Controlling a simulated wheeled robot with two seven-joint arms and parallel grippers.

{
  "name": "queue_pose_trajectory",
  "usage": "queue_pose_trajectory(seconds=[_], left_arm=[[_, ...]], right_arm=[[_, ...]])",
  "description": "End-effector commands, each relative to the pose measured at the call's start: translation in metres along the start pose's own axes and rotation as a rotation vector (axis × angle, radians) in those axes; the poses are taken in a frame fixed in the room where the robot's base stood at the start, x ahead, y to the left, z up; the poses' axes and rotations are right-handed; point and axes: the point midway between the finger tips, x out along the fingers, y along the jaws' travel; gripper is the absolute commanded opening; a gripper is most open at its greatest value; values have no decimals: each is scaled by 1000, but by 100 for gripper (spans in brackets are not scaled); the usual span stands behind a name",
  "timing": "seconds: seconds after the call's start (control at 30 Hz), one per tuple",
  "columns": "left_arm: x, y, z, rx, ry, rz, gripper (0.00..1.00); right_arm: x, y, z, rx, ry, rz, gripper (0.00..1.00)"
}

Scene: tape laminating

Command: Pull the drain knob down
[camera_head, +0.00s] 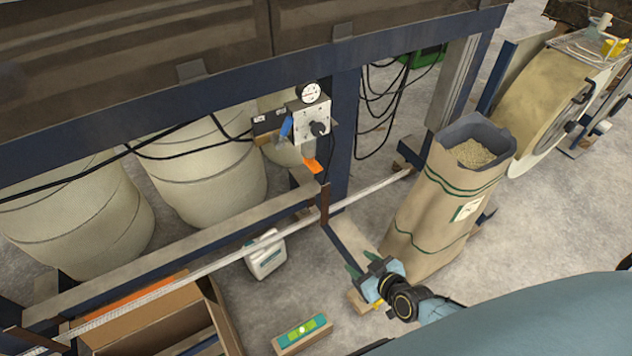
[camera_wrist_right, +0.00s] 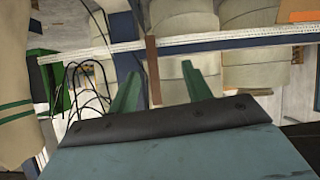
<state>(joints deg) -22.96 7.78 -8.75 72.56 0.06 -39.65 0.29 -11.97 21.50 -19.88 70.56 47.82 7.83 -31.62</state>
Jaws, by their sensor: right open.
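A grey control unit (camera_head: 312,122) with a round gauge (camera_head: 310,92) on top is fixed by the blue post in the head view. It has a black knob (camera_head: 319,129) on its front and a blue lever (camera_head: 286,127) at its left. An orange piece (camera_head: 312,165) shows just below the unit; I cannot tell which part is the drain knob. My right gripper (camera_head: 362,265) is open and empty, well below and right of the unit. Its green fingers stand apart in the right wrist view (camera_wrist_right: 160,80). My left gripper is out of view.
A long pale rail (camera_head: 376,187) crosses between my right gripper and the unit. A tall paper sack (camera_head: 425,205) stands right of the gripper. Black cables (camera_head: 385,105) hang behind the post. A white jug (camera_head: 265,256), an open carton (camera_head: 140,325) and a green-topped block (camera_head: 302,331) are on the floor.

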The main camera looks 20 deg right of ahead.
Motion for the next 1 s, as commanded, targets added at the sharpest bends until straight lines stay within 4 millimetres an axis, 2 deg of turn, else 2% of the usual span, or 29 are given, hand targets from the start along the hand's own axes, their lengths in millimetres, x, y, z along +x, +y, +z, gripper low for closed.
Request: queue_pose_trajectory(seconds=[0.03, 0.1, 0.2, 0.3, 0.4, 0.53, 0.63, 0.77, 1.0], left_arm=[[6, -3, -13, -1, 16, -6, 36], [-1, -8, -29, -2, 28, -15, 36], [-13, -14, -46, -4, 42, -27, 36], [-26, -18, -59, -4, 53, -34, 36], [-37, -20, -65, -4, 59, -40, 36], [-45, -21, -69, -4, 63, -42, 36], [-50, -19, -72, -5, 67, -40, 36], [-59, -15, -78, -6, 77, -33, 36], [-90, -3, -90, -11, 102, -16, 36]], right_arm=[[14, 6, -28, 0, 107, 6, 49], [18, 12, -72, 10, 236, 20, 49], [16, 16, -122, 37, 374, 34, 49], [9, 17, -156, 65, 460, 44, 49], [2, 16, -175, 88, 504, 50, 49], [0, 16, -186, 101, 524, 54, 49], [5, 17, -191, 104, 526, 55, 49], [22, 18, -201, 105, 528, 55, 49], [64, 22, -223, 105, 526, 55, 49]])
